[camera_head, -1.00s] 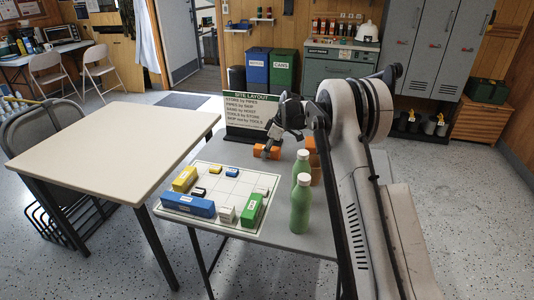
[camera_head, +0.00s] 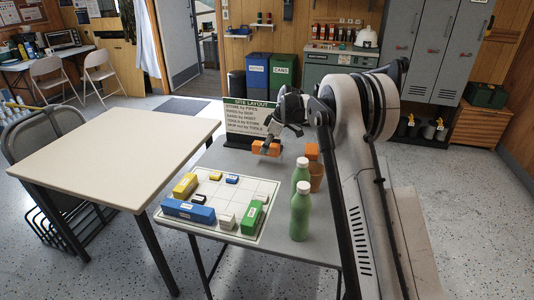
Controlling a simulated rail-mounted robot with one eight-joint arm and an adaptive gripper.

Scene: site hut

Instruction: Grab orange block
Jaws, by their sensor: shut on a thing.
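An orange block (camera_head: 266,148) with a small pale label is at the far side of the grey table, in front of the layout sign. My gripper (camera_head: 270,140) comes down on it from above and is shut on it. The block seems slightly above the table top, but the gap is hard to judge. A second orange block (camera_head: 312,151) stands to the right, above or behind a brown cup (camera_head: 316,178); my arm passes just to its right.
Two green bottles (camera_head: 300,212) stand at the table's right side. A white grid board (camera_head: 224,203) holds yellow, blue, green, white and black blocks. The layout sign (camera_head: 248,117) stands behind. A beige table (camera_head: 115,140) is at the left.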

